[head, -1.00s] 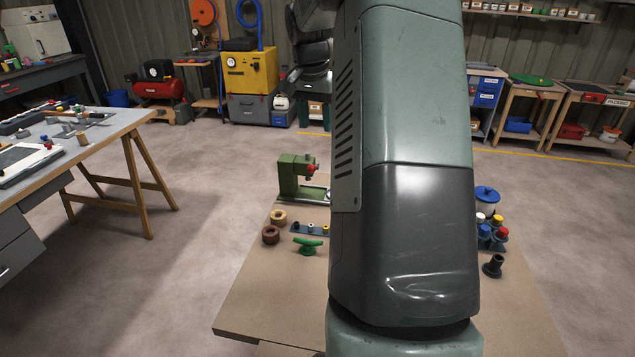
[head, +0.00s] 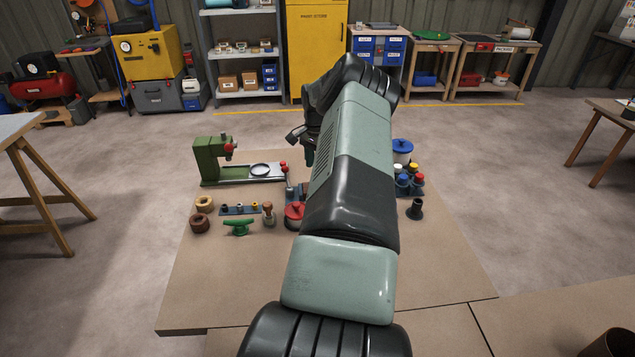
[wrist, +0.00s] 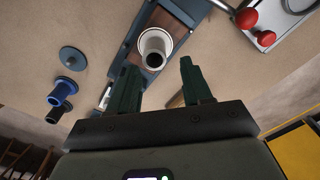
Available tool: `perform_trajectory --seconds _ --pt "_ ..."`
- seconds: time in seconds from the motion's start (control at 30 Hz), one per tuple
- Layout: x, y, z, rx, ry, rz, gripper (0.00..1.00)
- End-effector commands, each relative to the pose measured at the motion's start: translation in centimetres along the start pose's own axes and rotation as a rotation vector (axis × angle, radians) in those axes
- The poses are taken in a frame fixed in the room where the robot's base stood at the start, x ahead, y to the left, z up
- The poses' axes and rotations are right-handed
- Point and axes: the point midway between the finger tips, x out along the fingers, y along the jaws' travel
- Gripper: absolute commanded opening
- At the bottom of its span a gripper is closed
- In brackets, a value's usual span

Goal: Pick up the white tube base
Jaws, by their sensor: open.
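The white tube base (wrist: 155,40) shows in the wrist view as a white round piece with a dark opening. It sits in a blue-grey holder (wrist: 133,53) near the top middle. My gripper (wrist: 160,66) is open, its two dark green fingers apart below the piece in the picture. Nothing is seen between the fingers, and no contact with the piece shows. In the head view my arm covers the middle of the bench, and I cannot make out the white tube base there.
A green press (head: 211,160) with red knobs stands left of my arm on the bench (head: 230,290). Brown rings (head: 201,223), a green cleat (head: 238,228) and a red-topped pot (head: 294,214) lie nearby. A blue-lidded jar (head: 402,150) and black part (head: 415,209) stand right. The bench front is clear.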

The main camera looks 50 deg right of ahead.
Motion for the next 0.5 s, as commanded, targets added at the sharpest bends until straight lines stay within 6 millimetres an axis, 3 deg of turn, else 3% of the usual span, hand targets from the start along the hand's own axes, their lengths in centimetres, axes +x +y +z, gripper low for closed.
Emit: perform_trajectory --seconds 0.3,0.5 --pt "4.1 0.1 0.6 0.0 -0.002 0.0 0.49" --pt "5.3 0.0 0.6 -0.001 0.001 -0.002 0.49"
